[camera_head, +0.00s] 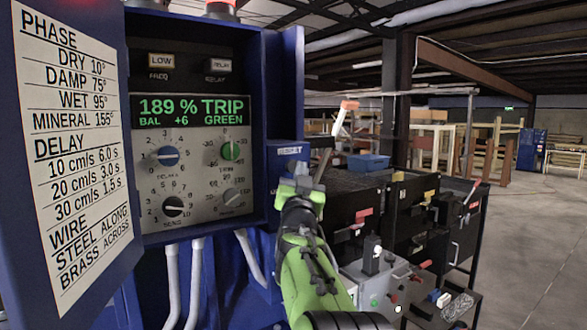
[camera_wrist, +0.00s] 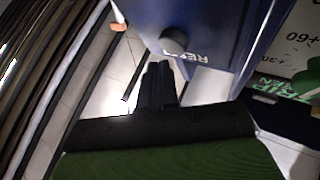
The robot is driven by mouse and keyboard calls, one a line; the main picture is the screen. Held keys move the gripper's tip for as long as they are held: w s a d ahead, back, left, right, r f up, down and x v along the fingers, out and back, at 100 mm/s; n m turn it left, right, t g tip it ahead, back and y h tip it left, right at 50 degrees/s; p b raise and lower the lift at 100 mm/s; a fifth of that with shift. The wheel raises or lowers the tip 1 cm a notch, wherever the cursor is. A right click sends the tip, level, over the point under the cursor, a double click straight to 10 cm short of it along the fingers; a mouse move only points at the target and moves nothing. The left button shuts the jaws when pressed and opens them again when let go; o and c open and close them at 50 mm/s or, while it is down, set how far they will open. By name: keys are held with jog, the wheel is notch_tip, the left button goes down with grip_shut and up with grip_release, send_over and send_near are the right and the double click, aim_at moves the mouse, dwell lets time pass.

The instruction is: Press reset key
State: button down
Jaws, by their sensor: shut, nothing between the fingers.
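The reset key is a dark round button (camera_wrist: 174,40) on a blue box face, beside white lettering that starts "RES" in the wrist view. In the head view, the small blue box (camera_head: 289,150) with a white label sits at the right of the control cabinet; the key itself cannot be made out there, with my gripper in front. My gripper (camera_head: 301,170) is shut and empty, just in front of that box. In the wrist view, the shut fingertips (camera_wrist: 158,66) point toward the key, slightly below and left of it. I cannot tell whether they touch it.
The cabinet's display (camera_head: 191,111) reads 189 % TRIP, BAL +6, GREEN, above several dials. Its open door (camera_head: 75,150) carries a settings chart at left. Black bins (camera_head: 360,205) with coloured handles stand at right. Open floor (camera_head: 540,230) lies beyond.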

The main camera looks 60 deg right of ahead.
jog(key=shift+w, duration=0.15)
jog(key=shift+w+d, duration=0.2)
jog(key=shift+w, duration=0.05)
jog(key=shift+w+d, duration=0.2)
jog(key=shift+w, duration=0.2)
dwell(0.6)
dwell(0.4)
jog(key=shift+s+a+b, duration=0.4)
jog(key=shift+s+b, duration=0.4)
jog(key=shift+b, duration=0.15)
